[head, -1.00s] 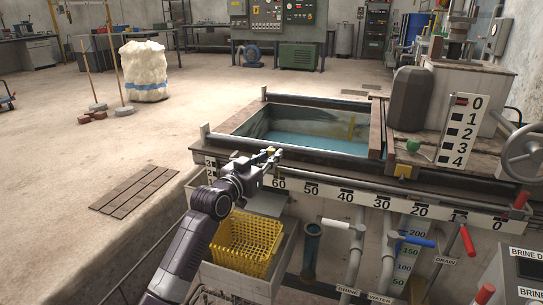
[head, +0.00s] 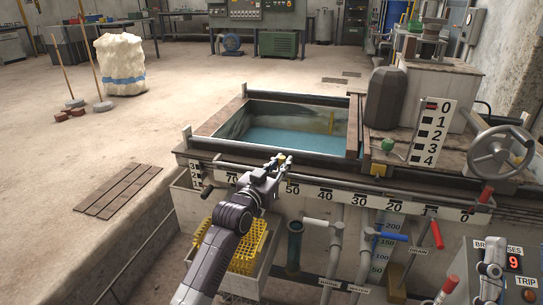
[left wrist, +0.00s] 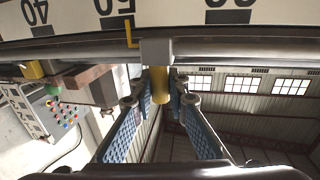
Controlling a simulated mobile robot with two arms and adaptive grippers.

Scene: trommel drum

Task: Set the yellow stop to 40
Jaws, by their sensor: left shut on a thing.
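My left gripper (head: 276,168) is at the scale rail on the tank's front and is shut on the yellow stop's knob (left wrist: 160,85). In the left wrist view the knob sits between both blue-padded fingers, under a grey slider block (left wrist: 156,52) on the rail. The stop's yellow pointer (left wrist: 132,34) shows beside the 50 mark, a little to its 60 side. The number scale (head: 325,197) reads 40 and lower to the right of my gripper; the gripper covers the 60 in the head view. My right gripper (head: 490,272) shows at the lower right, near the display panel; its finger state is unclear.
The water tank (head: 290,140) lies behind the rail. A yellow block (head: 378,169) is at the tank's right end. A handwheel (head: 502,152) is at right.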

